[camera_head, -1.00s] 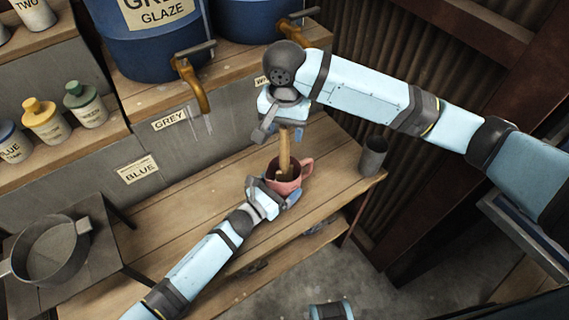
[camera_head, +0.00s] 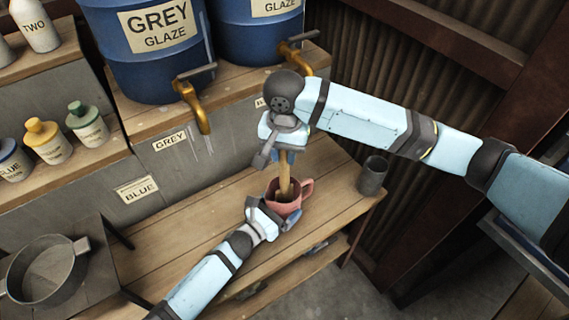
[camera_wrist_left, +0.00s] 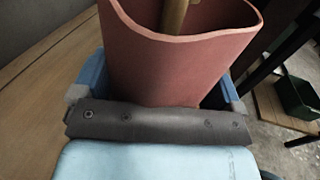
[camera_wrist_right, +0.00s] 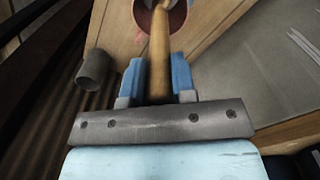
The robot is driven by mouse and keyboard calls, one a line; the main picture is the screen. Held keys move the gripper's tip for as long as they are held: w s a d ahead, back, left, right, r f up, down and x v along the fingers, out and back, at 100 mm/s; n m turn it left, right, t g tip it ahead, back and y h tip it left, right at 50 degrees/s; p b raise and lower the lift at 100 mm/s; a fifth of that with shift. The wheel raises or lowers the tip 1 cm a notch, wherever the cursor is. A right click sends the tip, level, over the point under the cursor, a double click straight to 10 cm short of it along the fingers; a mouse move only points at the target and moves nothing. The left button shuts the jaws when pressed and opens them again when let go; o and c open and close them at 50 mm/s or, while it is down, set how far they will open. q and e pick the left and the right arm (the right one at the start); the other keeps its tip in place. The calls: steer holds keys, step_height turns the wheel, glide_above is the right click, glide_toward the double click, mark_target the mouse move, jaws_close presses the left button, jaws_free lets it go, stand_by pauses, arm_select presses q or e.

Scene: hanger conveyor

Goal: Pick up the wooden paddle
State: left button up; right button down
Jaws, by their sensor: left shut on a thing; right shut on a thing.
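The wooden paddle (camera_head: 284,178) stands nearly upright, its lower end inside a reddish-pink mug (camera_head: 287,205). My right gripper (camera_head: 284,145) is above the mug and shut on the paddle's upper part. The right wrist view shows the paddle (camera_wrist_right: 160,50) between the blue fingers, running down into the mug. My left gripper (camera_head: 276,217) is shut around the mug's body from the near side. The left wrist view shows the mug (camera_wrist_left: 175,65) between the fingers, with the paddle rising out of it. The paddle's lower end is hidden in the mug.
A grey cup (camera_head: 372,176) stands at the bench's right end. Blue glaze barrels (camera_head: 155,60) with brass taps (camera_head: 198,105) stand behind on a raised shelf. A metal pan (camera_head: 45,272) and several small bottles (camera_head: 48,140) are at left. The bench (camera_head: 180,225) left of the mug is clear.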

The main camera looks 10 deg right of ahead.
step_height(320, 180, up, 18)
steer(key=shift+f, duration=0.25)
